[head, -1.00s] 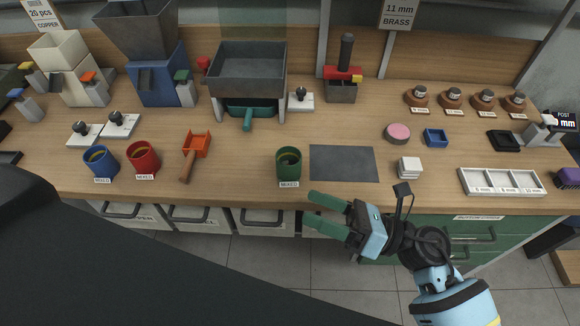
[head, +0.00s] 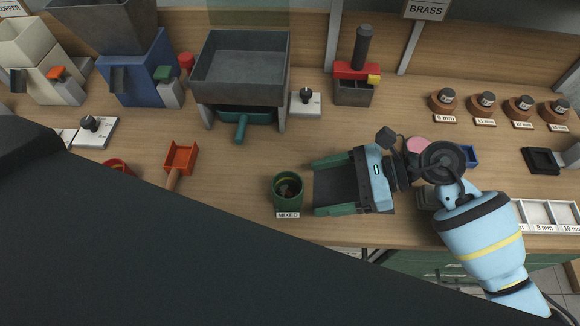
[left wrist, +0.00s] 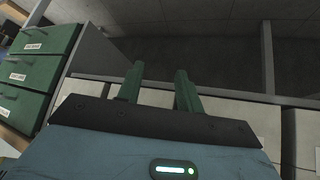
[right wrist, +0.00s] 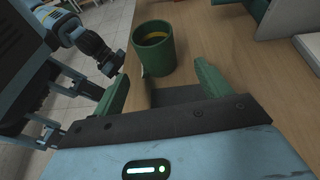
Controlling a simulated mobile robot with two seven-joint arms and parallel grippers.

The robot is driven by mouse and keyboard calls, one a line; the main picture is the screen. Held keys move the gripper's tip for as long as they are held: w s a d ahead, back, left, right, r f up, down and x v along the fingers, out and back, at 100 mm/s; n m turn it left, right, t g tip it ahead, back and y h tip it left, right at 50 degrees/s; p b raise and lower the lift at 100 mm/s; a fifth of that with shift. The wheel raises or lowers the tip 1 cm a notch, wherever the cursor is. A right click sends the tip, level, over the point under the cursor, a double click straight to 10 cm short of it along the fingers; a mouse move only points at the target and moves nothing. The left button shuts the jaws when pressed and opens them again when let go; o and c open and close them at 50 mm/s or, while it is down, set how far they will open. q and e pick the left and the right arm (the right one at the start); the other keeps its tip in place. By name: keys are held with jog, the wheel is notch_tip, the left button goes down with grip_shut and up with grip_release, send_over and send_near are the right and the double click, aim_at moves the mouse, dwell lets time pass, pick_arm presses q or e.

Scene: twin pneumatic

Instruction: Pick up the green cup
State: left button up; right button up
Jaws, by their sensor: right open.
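The green cup (head: 288,192) stands upright on the wooden bench, with a "MIXED" label at its front; dark and yellowish bits show inside it. My right gripper (head: 317,187) is low over the bench just right of the cup, its two green fingers open and pointing at it. In the right wrist view the cup (right wrist: 153,50) stands just beyond the open fingertips (right wrist: 161,74), with nothing between the fingers. My left gripper (left wrist: 160,74) shows only in the left wrist view, fingers apart and empty, in front of drawer units and floor.
An orange scoop (head: 180,158) lies left of the cup. A grey hopper tray (head: 240,75) with a green handle stands behind it. A red cup (head: 117,164) is partly hidden by my dark body part. A white compartment tray (head: 545,215) is at right.

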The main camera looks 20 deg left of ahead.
aim_at(288, 194)
jog(key=shift+w+a, duration=0.1)
jog(key=shift+w, duration=0.25)
jog(key=shift+s+a+r, duration=0.1)
jog(key=shift+s, duration=0.3)
jog(key=shift+s+a, duration=0.15)
jog(key=shift+a, duration=0.15)
jog(key=shift+s+a+f, duration=0.15)
jog(key=shift+a+f, duration=0.1)
jog(key=shift+a, duration=0.15)
jog(key=shift+a+f, duration=0.2)
jog(key=shift+a, duration=0.1)
jog(key=shift+s+a+p, duration=0.15)
jog(key=shift+p, duration=0.15)
jog(key=p+x, duration=0.1)
jog(key=x, duration=0.3)
jog(key=shift+s+r, duration=0.15)
jog(key=shift+s, duration=0.05)
jog(key=shift+s+a, duration=0.1)
jog(key=shift+a, duration=0.25)
pick_arm(q)
jog(key=shift+w+a+r, duration=0.1)
jog(key=shift+w+r, duration=0.2)
jog(key=shift+r, duration=0.25)
jog(key=shift+w+r, duration=0.3)
jog(key=shift+r, duration=0.25)
